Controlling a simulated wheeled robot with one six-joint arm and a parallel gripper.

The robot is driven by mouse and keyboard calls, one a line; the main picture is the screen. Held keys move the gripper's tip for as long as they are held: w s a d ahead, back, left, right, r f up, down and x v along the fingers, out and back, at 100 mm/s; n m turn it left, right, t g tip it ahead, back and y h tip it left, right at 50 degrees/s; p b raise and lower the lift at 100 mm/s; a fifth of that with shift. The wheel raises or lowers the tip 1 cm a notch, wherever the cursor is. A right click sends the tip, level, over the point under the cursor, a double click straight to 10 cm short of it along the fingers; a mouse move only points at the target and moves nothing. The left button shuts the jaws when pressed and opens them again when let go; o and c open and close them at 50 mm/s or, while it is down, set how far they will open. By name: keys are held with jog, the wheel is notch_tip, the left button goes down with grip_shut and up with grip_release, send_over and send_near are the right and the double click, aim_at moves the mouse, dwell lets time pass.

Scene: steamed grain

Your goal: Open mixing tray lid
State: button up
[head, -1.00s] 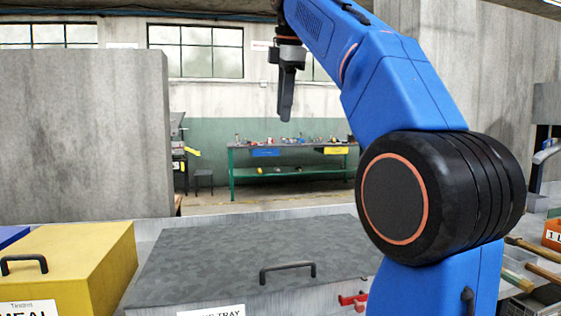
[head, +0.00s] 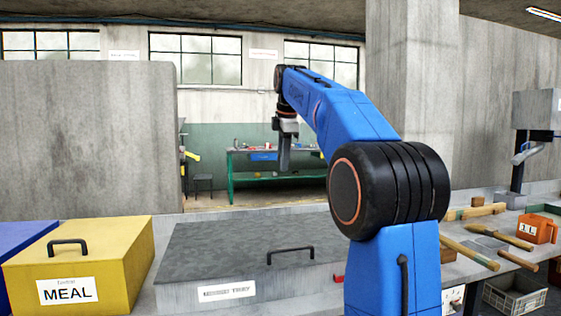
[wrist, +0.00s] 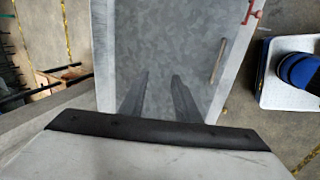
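The mixing tray (head: 235,293) is a grey box with a white label on its front, in the head view's lower middle. Its flat grey lid (head: 225,240) is closed, with a dark bar handle (head: 290,254) near the front edge. In the wrist view the lid (wrist: 165,45) lies below, with the handle (wrist: 218,62) to the right of the fingers. My gripper (head: 284,165) points down above the tray, clear of the lid and handle. In the wrist view its two fingers (wrist: 160,78) stand apart with nothing between them.
A yellow MEAL box (head: 110,265) with a handle stands left of the tray. A red part (head: 338,280) shows by the tray's right front. Wooden-handled tools (head: 470,255) and an orange measure (head: 538,229) lie on the right. A concrete block (head: 85,145) rises behind left.

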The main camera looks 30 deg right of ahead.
jog(key=shift+f, duration=0.1)
jog(key=shift+c, duration=0.5)
grip_shut()
dwell(0.9)
jog(key=shift+o, duration=0.5)
grip_release()
